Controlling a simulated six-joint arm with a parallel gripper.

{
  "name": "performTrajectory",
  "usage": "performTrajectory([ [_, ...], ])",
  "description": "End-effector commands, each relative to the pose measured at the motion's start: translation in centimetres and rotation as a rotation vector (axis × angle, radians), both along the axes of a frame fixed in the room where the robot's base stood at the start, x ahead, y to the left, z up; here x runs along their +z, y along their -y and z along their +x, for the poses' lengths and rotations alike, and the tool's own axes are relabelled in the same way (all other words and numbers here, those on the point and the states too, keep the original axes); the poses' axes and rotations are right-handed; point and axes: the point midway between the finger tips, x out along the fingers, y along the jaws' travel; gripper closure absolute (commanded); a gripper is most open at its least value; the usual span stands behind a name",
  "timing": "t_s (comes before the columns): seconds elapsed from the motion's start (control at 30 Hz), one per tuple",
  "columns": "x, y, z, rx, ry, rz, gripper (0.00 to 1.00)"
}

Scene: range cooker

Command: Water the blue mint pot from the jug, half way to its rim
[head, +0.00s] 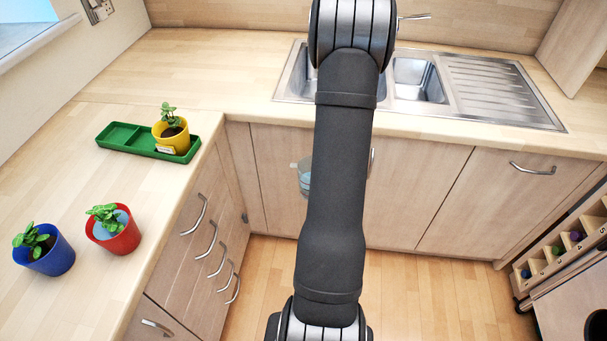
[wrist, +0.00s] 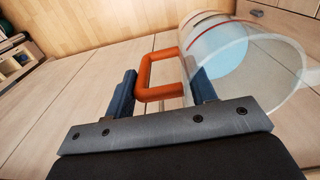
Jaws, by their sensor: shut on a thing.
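The blue mint pot (head: 47,257) stands upright on the left counter, with a green plant and dark soil in it. The clear jug (head: 303,175) shows only in part at the left edge of my arm in the head view, in front of the cupboard doors. In the wrist view the jug (wrist: 285,62) is tilted, with pale blue water in it and a reddish line on its wall. My gripper (wrist: 162,82) is shut on its orange handle (wrist: 145,76). My gripper is hidden behind my arm in the head view, well right of the blue pot.
A red pot (head: 120,239) stands right beside the blue one, with a pale blue surface inside. A yellow pot (head: 176,140) sits in a green tray (head: 122,139) behind them. The sink (head: 415,80) is at the back. Counter is clear around the pots.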

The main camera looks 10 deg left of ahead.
Motion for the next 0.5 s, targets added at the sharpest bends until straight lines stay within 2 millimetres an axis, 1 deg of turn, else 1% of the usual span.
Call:
performTrajectory([
  [0.03, 0.9, -1.0, 1.0, 0.024, 0.008, 0.000, 0.92],
  [0.17, 4.1, -4.4, 3.7, 0.113, 0.010, 0.001, 0.92],
  [0.3, 8.4, -9.1, 6.4, 0.227, 0.012, 0.002, 0.92],
  [0.37, 10.4, -11.2, 7.2, 0.276, 0.010, 0.002, 0.92],
  [0.5, 15.2, -16.1, 8.4, 0.385, 0.010, 0.002, 0.92],
])
